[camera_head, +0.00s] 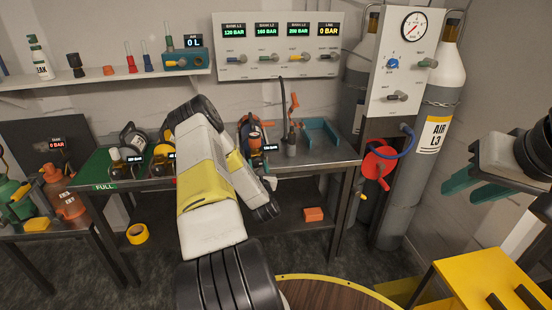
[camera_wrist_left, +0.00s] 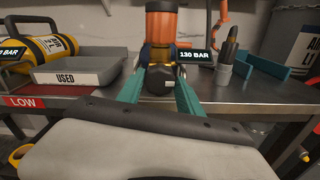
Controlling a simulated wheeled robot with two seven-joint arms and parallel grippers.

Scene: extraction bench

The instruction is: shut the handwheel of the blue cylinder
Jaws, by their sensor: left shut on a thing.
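My right gripper (camera_head: 474,181) is open and empty at the right.
A yellow AIR cylinder (camera_wrist_left: 42,48) lies by a grey USED tray (camera_wrist_left: 80,76) left of my left gripper. A dark nozzle-like tool (camera_wrist_left: 228,54) and a teal rack (camera_wrist_left: 262,66) stand to the right.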

